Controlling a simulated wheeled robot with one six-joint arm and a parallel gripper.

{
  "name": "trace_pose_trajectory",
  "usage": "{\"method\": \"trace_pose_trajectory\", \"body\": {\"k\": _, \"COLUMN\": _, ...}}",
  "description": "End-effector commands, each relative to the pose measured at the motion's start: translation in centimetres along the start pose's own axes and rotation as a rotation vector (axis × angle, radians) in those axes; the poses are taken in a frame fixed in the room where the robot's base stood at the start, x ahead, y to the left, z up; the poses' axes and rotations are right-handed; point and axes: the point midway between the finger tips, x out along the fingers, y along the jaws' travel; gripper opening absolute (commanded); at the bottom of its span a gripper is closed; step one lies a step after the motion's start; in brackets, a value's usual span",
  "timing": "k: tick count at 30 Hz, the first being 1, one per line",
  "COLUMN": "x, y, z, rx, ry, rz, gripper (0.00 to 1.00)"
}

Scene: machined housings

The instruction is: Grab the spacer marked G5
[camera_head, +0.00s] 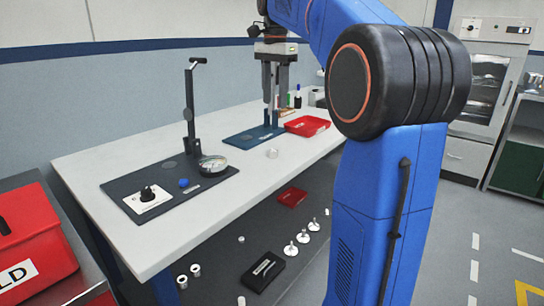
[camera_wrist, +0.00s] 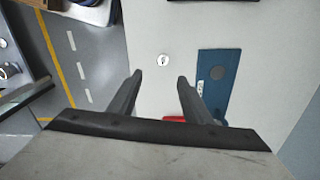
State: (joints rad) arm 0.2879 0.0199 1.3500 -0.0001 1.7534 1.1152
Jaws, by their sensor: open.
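A small pale round spacer (camera_head: 272,153) lies alone on the white tabletop, in front of the blue fixture. In the wrist view the spacer (camera_wrist: 163,60) shows as a small disc with a dark mark that is too small to read as G5. My gripper (camera_head: 275,104) is open and empty, pointing down above the far part of the table. In the wrist view my gripper's fingertips (camera_wrist: 160,78) are spread apart, and the spacer appears just beyond the gap between them. Several other small pale parts, such as a ring (camera_head: 195,269), lie below the table; no marks on them are readable.
A blue fixture plate (camera_head: 240,138) and a red tray (camera_head: 308,126) are near my gripper. A dark fixture plate (camera_head: 150,205) with an upright post stands on the near table (camera_head: 85,160). A red toolbox (camera_head: 35,235) is at left. The tabletop around the spacer is clear.

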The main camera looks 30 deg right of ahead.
Motion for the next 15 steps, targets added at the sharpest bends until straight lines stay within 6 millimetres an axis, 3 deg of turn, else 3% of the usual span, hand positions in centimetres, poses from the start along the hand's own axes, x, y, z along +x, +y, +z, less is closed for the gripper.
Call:
{"method": "trace_pose_trajectory", "body": {"k": 7, "x": 0.0, "y": -0.9, "z": -1.3, "rx": 0.067, "ry": -0.008, "rz": 0.018, "gripper": 0.45}}
{"method": "trace_pose_trajectory", "body": {"k": 15, "x": 4.3, "y": -0.8, "z": -1.2, "rx": 0.066, "ry": -0.009, "rz": 0.019, "gripper": 0.45}}
